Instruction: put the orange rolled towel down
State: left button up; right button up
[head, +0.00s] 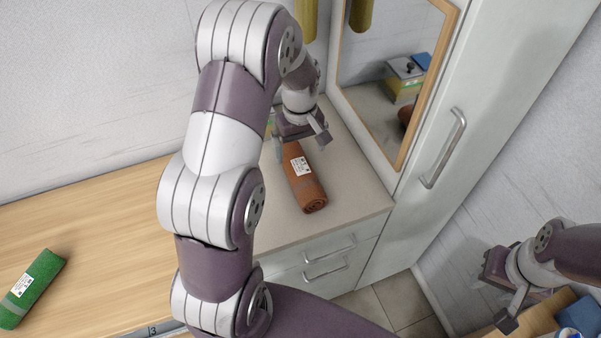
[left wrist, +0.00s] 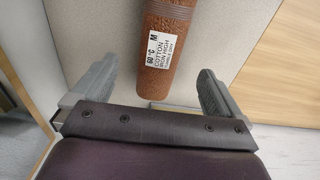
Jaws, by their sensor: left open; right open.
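The orange rolled towel (head: 305,179) lies on the beige counter (head: 352,190), with a white label on its upper side. In the left wrist view the towel (left wrist: 168,70) shows between and beyond the open jaws, with its near end by the gripper. My left gripper (head: 302,136) is open at the towel's far end in the head view and does not grip it. The left gripper's two fingers also show in the left wrist view (left wrist: 152,92). My right gripper (head: 506,291) is open and empty at the lower right of the head view, well away from the towel.
A green rolled towel (head: 30,288) lies on the wooden surface (head: 110,225) at left. A framed mirror (head: 395,75) and a tall cabinet (head: 470,110) with a handle stand right of the counter. Drawers (head: 325,262) are below it. A blue item (head: 580,315) is at lower right.

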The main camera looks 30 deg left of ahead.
aim_at(301, 164)
pick_arm(q)
jog(key=f, duration=0.4)
jog(key=f+p, duration=0.1)
jog(key=f, duration=0.3)
jog(key=shift+s+d+f, duration=0.15)
jog(key=shift+s+f, duration=0.05)
jog(key=shift+f, duration=0.05)
jog(key=shift+w+f, duration=0.15)
jog(key=shift+f, duration=0.25)
jog(key=shift+r, duration=0.1)
jog(key=c, duration=1.1)
jog(key=shift+r, duration=0.1)
